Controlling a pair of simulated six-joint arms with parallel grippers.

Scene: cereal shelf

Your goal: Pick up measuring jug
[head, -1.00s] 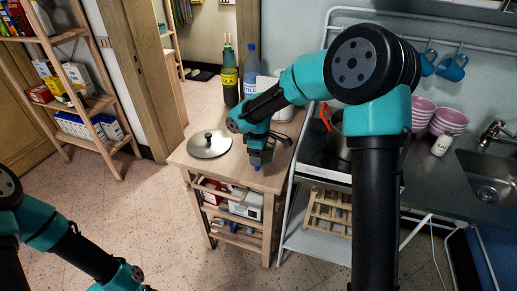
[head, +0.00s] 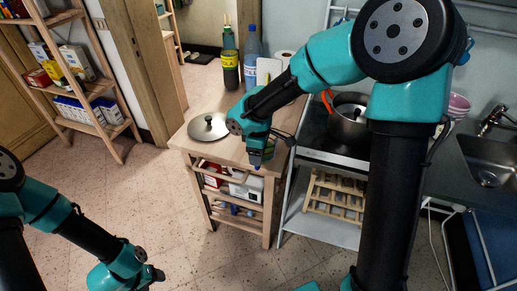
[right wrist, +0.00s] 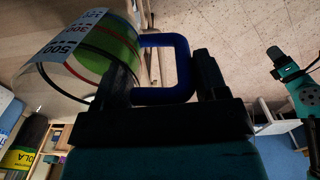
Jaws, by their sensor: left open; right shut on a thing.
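The measuring jug (right wrist: 92,60) is a clear vessel with printed numbers and a blue handle (right wrist: 183,62). It shows tilted at the upper left of the right wrist view. My right gripper (right wrist: 163,76) is shut on this handle, a finger on each side. In the head view my right gripper (head: 257,160) points down at the front of the wooden trolley top, and the jug is mostly hidden there. I cannot tell whether the jug touches the top. My left gripper (head: 152,276) is open and empty over the floor at the lower left.
A pot lid (head: 208,126) lies on the wooden trolley (head: 183,140). A cola bottle (head: 230,68) and a blue-capped bottle (head: 252,50) stand behind it. The floor in front is clear.

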